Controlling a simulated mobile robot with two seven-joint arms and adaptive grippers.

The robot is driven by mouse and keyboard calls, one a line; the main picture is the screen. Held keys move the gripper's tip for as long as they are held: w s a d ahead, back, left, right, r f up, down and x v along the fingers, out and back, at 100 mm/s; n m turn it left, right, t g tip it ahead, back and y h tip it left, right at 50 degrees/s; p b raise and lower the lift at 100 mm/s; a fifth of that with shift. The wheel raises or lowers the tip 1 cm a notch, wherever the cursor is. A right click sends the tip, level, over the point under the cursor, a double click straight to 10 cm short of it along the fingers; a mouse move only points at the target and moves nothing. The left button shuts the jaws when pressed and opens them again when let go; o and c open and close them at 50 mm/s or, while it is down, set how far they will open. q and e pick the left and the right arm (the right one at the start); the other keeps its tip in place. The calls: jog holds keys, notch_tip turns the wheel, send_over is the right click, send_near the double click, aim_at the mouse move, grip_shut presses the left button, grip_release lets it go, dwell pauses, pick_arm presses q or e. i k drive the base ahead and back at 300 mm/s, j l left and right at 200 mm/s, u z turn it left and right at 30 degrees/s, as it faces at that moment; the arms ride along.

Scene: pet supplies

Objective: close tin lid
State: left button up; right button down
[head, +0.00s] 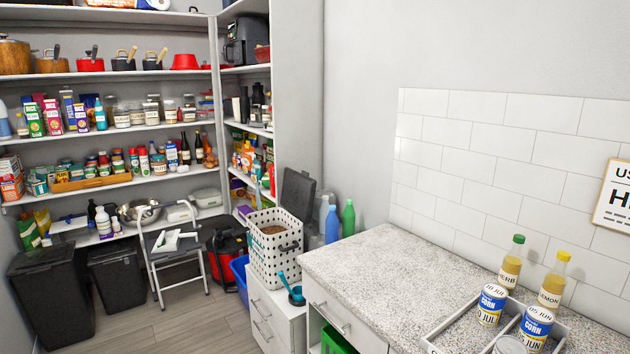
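A white bin with black dots (276,262) stands on a low white drawer cabinet near the middle of the head view. It looks like the tin. Its top is open and brown contents, probably pet food, show inside. A dark grey lid (297,192) stands raised behind the bin's back right edge. I cannot tell how the lid is joined to the bin. Neither of my grippers shows in this view.
Blue and green bottles (348,217) stand behind. A speckled counter (385,258) is to the right, mostly clear at its left end. A folding step stool (172,240) stands left.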

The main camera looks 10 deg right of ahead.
aim_at(298, 190)
jog(key=i+l, duration=0.1)
jog(key=i, duration=0.25)
jog(key=i+l+z, duration=0.1)
jog(key=i, duration=0.3)
jog(key=i+j, duration=0.1)
jog(key=j, duration=0.25)
jog(key=i+j, duration=0.1)
jog(key=j, duration=0.3)
jog(key=l+z, duration=0.05)
